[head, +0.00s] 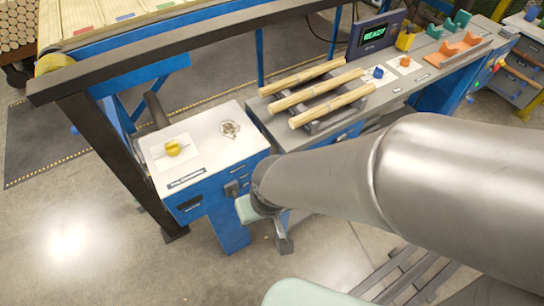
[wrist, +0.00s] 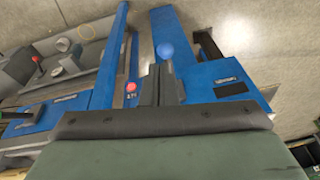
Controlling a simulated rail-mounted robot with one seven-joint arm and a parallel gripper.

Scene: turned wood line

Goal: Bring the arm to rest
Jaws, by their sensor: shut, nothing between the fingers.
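My gripper (wrist: 160,72) is shut and empty. In the wrist view its two dark fingers lie together at the middle, in front of blue bench panels. In the head view my grey arm reaches in from the right, and the gripper end (head: 284,245) hangs low in front of the blue cabinet (head: 230,228), below its white top. The gripper is partly hidden behind my own arm there. I cannot tell the exact gap between the fingers and the cabinet.
The white cabinet top (head: 201,171) bears a yellow piece (head: 172,148) and a small metal part (head: 229,128). Several wooden rods (head: 333,103) lie on the bench at its right. A dark rail (head: 180,48) crosses behind. Open floor (head: 80,235) lies at left.

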